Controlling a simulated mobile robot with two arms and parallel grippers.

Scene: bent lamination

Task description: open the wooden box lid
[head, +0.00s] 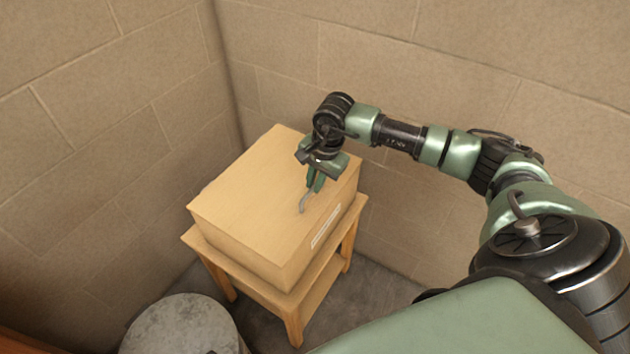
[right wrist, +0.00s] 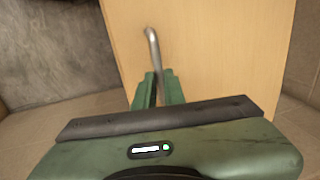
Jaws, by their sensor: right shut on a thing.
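The wooden box (head: 238,240) stands in the corner, and its flat lid (head: 262,172) lies closed on top as far as I can see. A thin, bent grey metal handle (head: 302,204) is at the lid's right front edge; it also shows in the right wrist view (right wrist: 152,44). My right gripper (head: 316,183) is over that edge of the lid, pointing down. Its green fingers, close together in the right wrist view (right wrist: 158,90), are shut on the metal handle, whose curved end sticks out past them. My left gripper is not in view.
The box rests on a small wooden table (head: 293,325) with a lower shelf. A pale label (head: 326,226) is on the box's side. Block walls (head: 120,130) stand close behind and to the left. A round grey-topped object (head: 180,325) stands in front on the left.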

